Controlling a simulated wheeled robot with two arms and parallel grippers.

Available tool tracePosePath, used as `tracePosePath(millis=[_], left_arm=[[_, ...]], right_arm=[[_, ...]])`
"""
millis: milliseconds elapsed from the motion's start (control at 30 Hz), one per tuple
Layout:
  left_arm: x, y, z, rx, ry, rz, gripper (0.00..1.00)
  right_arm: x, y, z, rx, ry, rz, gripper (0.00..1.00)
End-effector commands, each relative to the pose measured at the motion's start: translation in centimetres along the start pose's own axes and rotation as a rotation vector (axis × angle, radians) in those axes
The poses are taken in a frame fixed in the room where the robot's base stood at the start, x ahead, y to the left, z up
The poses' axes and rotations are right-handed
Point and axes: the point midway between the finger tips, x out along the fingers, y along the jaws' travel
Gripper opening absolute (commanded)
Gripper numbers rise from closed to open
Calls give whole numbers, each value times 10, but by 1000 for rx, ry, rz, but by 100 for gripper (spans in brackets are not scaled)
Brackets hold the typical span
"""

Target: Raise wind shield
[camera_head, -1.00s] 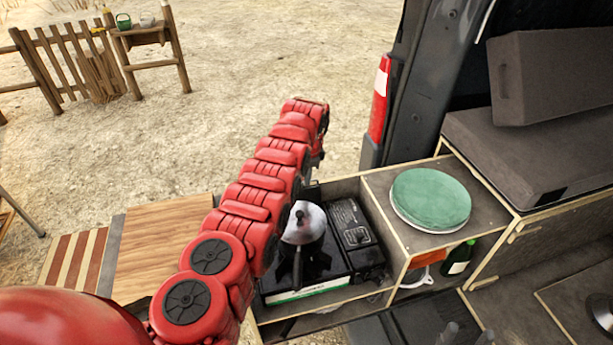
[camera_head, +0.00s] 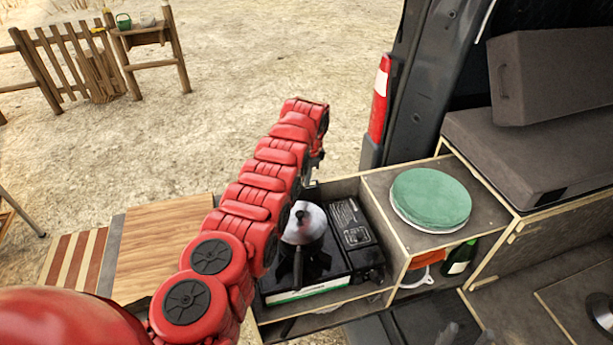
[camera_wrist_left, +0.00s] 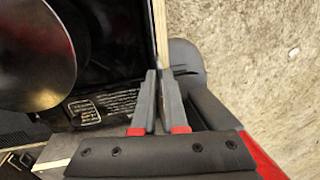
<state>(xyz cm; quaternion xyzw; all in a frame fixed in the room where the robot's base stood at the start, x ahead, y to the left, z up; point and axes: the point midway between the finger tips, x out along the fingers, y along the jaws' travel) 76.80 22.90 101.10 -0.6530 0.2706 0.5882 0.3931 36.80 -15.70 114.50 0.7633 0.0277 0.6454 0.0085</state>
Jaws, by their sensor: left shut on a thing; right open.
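My left gripper (camera_head: 316,166) is at the far end of the red arm, beside the kitchen box, and mostly hidden by the arm in the head view. In the left wrist view its two grey fingers (camera_wrist_left: 158,105) are shut on a thin, wood-edged panel beside the stove, which I take to be the wind shield (camera_wrist_left: 159,30). Only its narrow edge shows there. In the head view it cannot be clearly made out behind the arm. My right gripper (camera_head: 455,335) shows only as grey tips at the bottom edge, apart and empty.
Green plates (camera_head: 431,197) lie on the box top to the right, with a green bottle (camera_head: 459,258) below. A wooden table (camera_head: 160,245) stands left.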

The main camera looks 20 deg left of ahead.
Motion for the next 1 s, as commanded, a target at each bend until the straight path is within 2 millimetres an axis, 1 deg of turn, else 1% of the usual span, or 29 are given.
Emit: tracePosePath(millis=[200,267,333,467,500,567,600,667,700,733,833,933,967,1000], left_arm=[[-1,-1,0,0,0,-1,0],[-4,-2,0,0,1,-2,0],[-12,-4,0,-1,2,-3,0],[-38,-10,-1,0,3,-7,0],[-48,-12,-1,1,3,-8,0],[-63,-14,-1,1,1,-7,0],[-74,-17,-1,1,3,-9,0],[-94,-20,-1,1,2,-5,0],[-109,-22,-1,0,2,-4,0],[-117,-24,-1,1,3,-4,0],[-126,-25,-1,2,2,-4,0],[-123,-25,-1,0,2,-3,0],[-122,-25,0,0,2,-3,4],[-122,-25,0,0,2,-3,12]], right_arm=[[0,0,0,0,0,0,50],[0,0,0,0,0,0,50],[0,0,0,0,0,0,50],[0,0,0,0,0,0,50],[0,0,0,0,0,0,50],[0,0,0,0,0,0,50],[1,0,0,0,0,0,50],[10,0,-2,0,0,0,50],[21,1,-4,0,0,0,50],[28,1,-5,0,0,0,50],[37,2,-6,0,0,0,50],[34,2,-6,0,0,0,50],[34,2,-6,0,0,0,50],[33,2,-6,0,0,0,50]])
